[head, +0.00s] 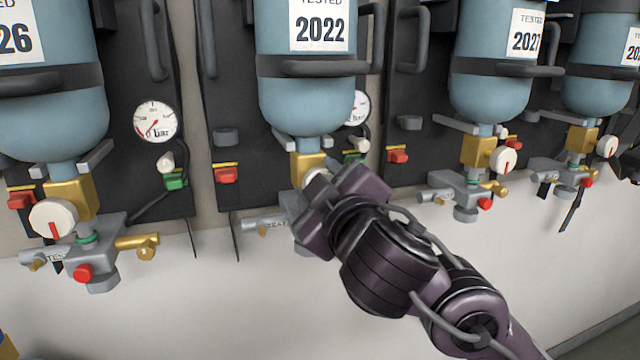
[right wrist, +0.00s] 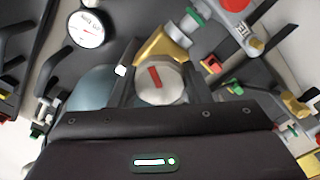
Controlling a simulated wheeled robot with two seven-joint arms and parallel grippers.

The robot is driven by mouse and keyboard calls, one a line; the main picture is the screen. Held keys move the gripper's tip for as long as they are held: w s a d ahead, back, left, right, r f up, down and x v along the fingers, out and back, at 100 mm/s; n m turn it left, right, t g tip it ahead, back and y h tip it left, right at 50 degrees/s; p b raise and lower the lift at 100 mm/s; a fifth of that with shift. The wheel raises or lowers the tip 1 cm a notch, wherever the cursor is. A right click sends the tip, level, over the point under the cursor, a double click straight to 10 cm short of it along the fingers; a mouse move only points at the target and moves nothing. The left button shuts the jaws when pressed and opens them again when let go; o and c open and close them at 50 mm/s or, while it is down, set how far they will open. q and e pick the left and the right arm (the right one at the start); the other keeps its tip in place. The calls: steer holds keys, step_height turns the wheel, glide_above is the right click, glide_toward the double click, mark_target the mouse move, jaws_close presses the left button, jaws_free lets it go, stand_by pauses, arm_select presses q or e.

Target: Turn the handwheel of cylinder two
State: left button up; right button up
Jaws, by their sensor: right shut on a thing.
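The second cylinder from the left (head: 305,100) is blue and carries a label reading 2022. Its white handwheel with a red mark sits by the brass valve block (head: 307,165), mostly hidden behind my right gripper (head: 312,190) in the head view. In the right wrist view the handwheel (right wrist: 160,84) lies between the two fingers of my right gripper (right wrist: 157,76), which is shut on it. The red mark is slightly tilted from upright in that view. My left gripper is not in view.
Other cylinders with similar valves stand to the left (head: 50,110) and right (head: 490,80). The left one has its own white handwheel (head: 53,220). A round gauge (head: 156,121) is on the left backplate. Red and green clips sit near the valves. The wall below is bare.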

stand_by(0.4)
steer(key=o, duration=1)
steer(key=shift+s, duration=0.1)
steer(key=v, duration=0.7)
steer(key=shift+s, duration=0.3)
steer(key=shift+d, duration=0.1)
stand_by(1.0)
